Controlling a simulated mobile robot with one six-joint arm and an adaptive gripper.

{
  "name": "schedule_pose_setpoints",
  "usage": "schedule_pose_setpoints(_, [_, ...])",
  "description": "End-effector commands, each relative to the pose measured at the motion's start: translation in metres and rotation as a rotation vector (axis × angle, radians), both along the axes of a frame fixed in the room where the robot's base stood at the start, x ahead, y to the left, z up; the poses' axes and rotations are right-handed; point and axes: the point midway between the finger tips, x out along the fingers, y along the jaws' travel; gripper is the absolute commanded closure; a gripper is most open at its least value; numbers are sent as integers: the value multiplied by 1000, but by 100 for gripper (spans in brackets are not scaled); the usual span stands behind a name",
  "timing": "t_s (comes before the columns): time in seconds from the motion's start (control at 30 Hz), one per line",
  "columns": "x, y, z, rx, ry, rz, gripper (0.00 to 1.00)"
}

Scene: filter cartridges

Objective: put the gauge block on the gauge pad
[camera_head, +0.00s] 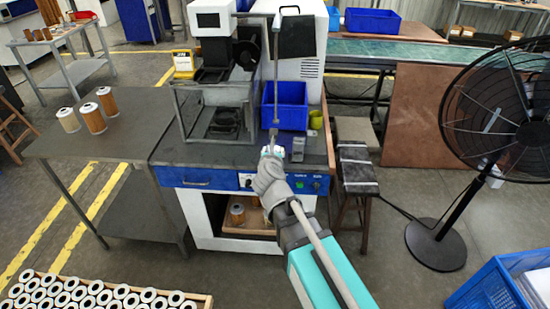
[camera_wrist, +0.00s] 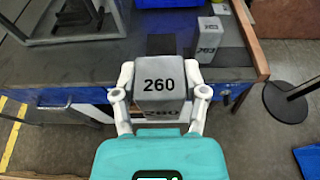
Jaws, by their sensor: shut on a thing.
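My gripper (camera_wrist: 160,85) is shut on a grey gauge block marked 260 (camera_wrist: 172,98), with one finger on each side. In the head view my gripper (camera_head: 271,152) is at the front edge of the workbench, and the held block is hard to make out there. A dark square patch (camera_wrist: 160,44), which looks like the gauge pad, lies on the bench just beyond the held block; its near part is hidden. A second grey block (camera_wrist: 209,38), its number seemingly 263, stands to the right; it also shows in the head view (camera_head: 298,149).
A blue bin (camera_head: 288,116) and a yellow-green cup (camera_head: 316,120) stand behind on the bench. A metal frame (camera_head: 215,112) with a machine is to the left. Bare benchtop (camera_head: 200,154) lies left of my gripper. A stool (camera_head: 355,160) and a fan (camera_head: 440,240) are at right.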

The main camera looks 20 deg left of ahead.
Motion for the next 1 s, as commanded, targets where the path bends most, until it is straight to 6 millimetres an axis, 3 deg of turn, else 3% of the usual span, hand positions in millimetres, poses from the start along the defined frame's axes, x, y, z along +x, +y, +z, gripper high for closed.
schedule_pose_setpoints(0.03, [-1,1,-15,0,-1,-1,100])
schedule_pose_setpoints(0.3, [-3,2,-39,-1,-1,-7,100])
schedule_pose_setpoints(1.0, [0,7,-41,0,-1,-5,100])
